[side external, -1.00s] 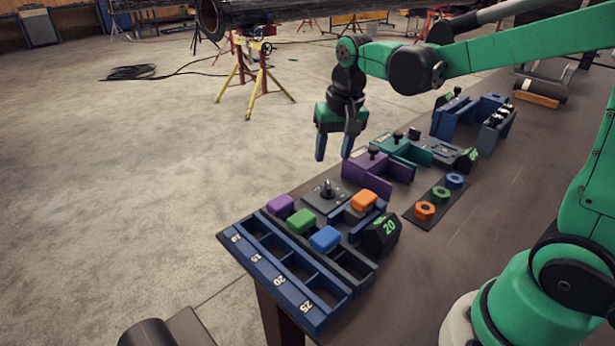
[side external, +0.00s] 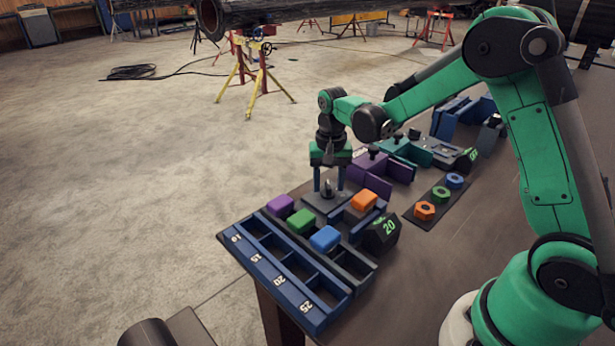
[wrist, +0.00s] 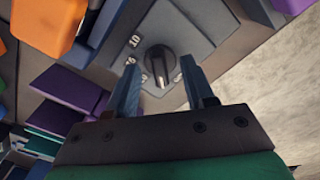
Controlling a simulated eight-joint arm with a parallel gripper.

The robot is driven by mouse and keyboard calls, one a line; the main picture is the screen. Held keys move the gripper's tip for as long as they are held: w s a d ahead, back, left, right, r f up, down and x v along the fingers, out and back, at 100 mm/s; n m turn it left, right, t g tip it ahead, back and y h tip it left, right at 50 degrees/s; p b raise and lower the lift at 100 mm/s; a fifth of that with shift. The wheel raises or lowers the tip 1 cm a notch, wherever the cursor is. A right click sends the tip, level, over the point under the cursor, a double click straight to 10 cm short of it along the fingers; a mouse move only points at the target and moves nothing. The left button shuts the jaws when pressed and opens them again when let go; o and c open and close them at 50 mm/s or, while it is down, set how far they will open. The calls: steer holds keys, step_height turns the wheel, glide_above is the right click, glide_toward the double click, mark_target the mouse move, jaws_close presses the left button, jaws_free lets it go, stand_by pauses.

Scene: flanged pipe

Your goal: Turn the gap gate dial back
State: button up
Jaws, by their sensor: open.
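The dial is a dark round knob with a raised grip bar (wrist: 160,64) on a grey plate in the wrist view, with white number marks beside it. In the side view the dial (side external: 328,188) sits on its grey plate (side external: 318,203) near the bench's left edge. My gripper (side external: 330,190) is open and points down at the dial, with one blue finger on each side. In the wrist view the fingertips of my gripper (wrist: 162,70) flank the knob with room between; I cannot tell whether either touches it.
Purple (side external: 280,206), green (side external: 301,221), blue (side external: 325,238) and orange (side external: 364,201) blocks stand close by. A blue slotted tray (side external: 268,278) lies in front, and a black block marked 20 (side external: 382,232) to the right. Purple fixtures (side external: 368,173) stand just behind the dial.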

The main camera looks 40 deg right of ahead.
jaws_close()
steer(key=shift+n, duration=0.3)
steer(key=n, duration=0.3)
steer(key=shift+n, duration=2.1)
jaws_free()
